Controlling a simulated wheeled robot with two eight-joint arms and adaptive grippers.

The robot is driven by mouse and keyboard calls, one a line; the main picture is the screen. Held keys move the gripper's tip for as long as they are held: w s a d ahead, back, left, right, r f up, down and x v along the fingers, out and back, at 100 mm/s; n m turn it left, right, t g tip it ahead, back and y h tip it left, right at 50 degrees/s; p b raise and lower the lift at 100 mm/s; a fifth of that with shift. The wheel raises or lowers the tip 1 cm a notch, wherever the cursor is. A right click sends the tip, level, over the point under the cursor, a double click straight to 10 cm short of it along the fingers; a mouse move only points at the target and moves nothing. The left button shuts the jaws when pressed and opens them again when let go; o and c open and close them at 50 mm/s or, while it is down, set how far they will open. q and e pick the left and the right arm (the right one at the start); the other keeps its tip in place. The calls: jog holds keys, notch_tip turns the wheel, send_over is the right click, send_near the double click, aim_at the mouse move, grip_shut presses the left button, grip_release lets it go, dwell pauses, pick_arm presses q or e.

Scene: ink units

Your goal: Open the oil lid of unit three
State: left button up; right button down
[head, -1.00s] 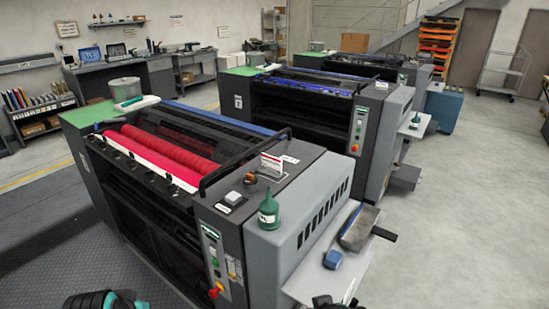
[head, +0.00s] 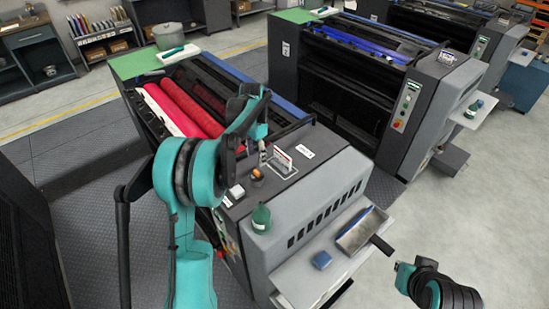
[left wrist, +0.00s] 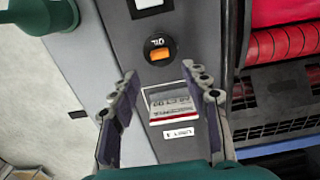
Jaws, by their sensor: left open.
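The near press unit (head: 300,205) has a dark top panel with a small orange oil lid (head: 257,172). In the left wrist view the orange lid (left wrist: 160,54) sits flat under an "OIL" mark and looks closed. A white card (left wrist: 172,108) with a red band stands on the panel beside it, above a small unit label (left wrist: 179,133) whose number I cannot read surely. My left gripper (head: 261,150) is open and empty above this panel. In the left wrist view its fingertips (left wrist: 160,72) are on either side of the space just short of the lid, apart from it.
A green bottle (head: 261,217) stands close to the lid. A second unit (head: 345,70) stands behind. The floor at right is clear.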

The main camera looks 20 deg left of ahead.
aim_at(257, 171)
pick_arm(q)
notch_tip(257, 171, down, 8)
jog(key=shift+s+a+r+b, duration=0.1)
jog(key=shift+s+r+b, duration=0.05)
jog(key=shift+r+b, duration=0.15)
grip_shut()
